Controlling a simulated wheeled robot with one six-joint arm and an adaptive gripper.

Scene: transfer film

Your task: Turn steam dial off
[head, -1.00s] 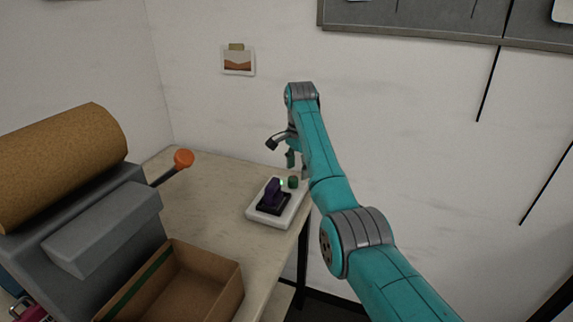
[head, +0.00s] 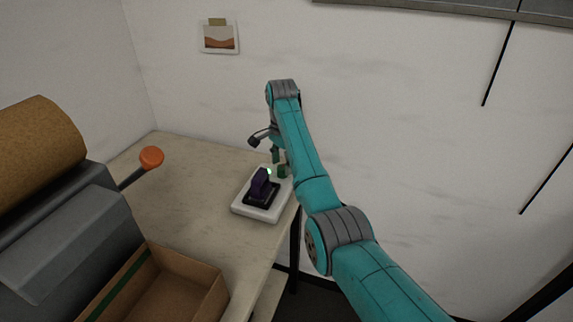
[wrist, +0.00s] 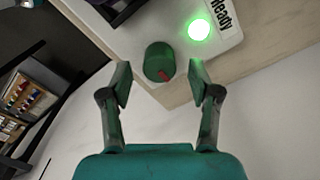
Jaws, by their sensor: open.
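A lit green lamp (wrist: 199,29) beside a "Ready" label (wrist: 221,14) is on the panel.
A purple block on a black base (head: 260,185) stands on the panel. A grey machine with a brown roll (head: 40,155), an orange-knobbed lever (head: 151,157) and a cardboard box (head: 175,280) are to the left. The wall is close behind the table (head: 190,170).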

